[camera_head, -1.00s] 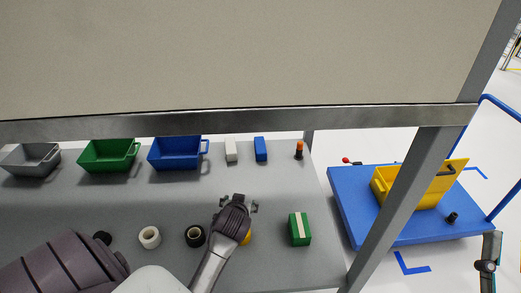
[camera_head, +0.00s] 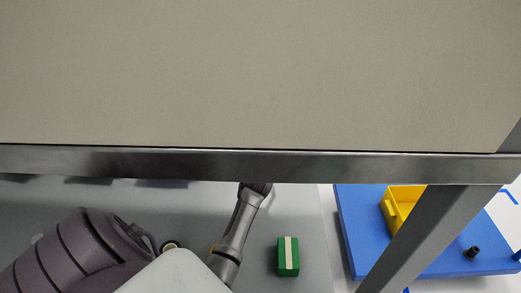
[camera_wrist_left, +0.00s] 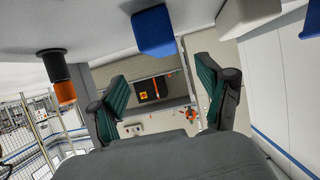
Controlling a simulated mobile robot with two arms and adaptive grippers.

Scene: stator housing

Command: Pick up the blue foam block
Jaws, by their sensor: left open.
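The blue foam block (camera_wrist_left: 153,30) shows at the top middle of the left wrist view, which looks upside down. My left gripper (camera_wrist_left: 163,80) is open and empty. The block lies beyond its fingertips, roughly in line with the gap between them, and appears apart from them. In the head view, my left arm reaches under the shelf beam (camera_head: 200,163). The beam hides the blue block and my left fingers there. My right gripper is not in view.
A white block (camera_wrist_left: 245,14) lies beside the blue one, with a blue bin (camera_wrist_left: 312,22) beyond. A black-and-orange part (camera_wrist_left: 60,80) stands on the other side. A green block with a pale stripe (camera_head: 288,257) is on the table. A yellow bin (camera_head: 400,207) stands on a blue cart (camera_head: 350,210).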

